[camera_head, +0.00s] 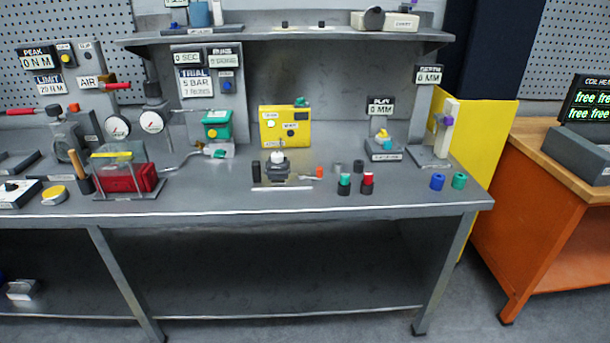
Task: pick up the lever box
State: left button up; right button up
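No label that I can read names a lever box, so I cannot tell for sure which thing it is. A green box (217,126) with a yellow spot stands on a pale base at the bench's middle left, and a bent metal handle (200,154) with a green end lies beside it. A yellow box (272,127) with knobs stands against the back panel. A small light-grey box (20,290) sits on the lower shelf at the far left. Neither of my grippers is in view.
The grey workbench (330,198) holds a red bin (125,178) in a frame, a dark fixture (278,170), several small coloured cylinders and gauges. An overhead shelf (290,33) spans the back. An orange cabinet (540,210) stands right. The bench's front strip is mostly clear.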

aim_at(276, 177)
jog(key=i, duration=1.5)
